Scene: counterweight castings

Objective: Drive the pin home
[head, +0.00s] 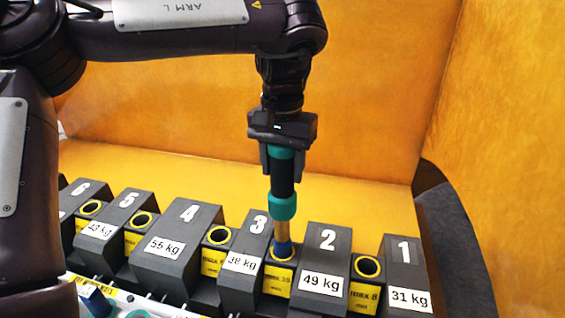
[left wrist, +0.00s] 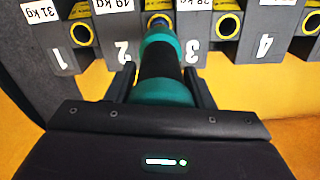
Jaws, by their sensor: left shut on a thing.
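My left gripper (head: 281,160) is shut on the handle of an upright tool (head: 283,180), which has teal ends and a black middle. The tool also shows in the left wrist view (left wrist: 160,62). Below the handle a tan shaft runs down to a blue piece (head: 283,246) at the yellow-ringed hole between castings 3 (head: 247,262) and 2 (head: 325,262). I cannot tell whether the blue piece is the tool's tip or the pin's head, nor how deep it sits. My right gripper is out of view.
Dark numbered castings stand in a row, among them casting 1 (head: 403,270), casting 4 (head: 178,245) and casting 5 (head: 120,215). Other yellow-ringed holes (head: 367,266) between them look empty. A white tray (head: 158,307) with a blue item (head: 97,301) lies at the lower left. Yellow walls stand behind and right.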

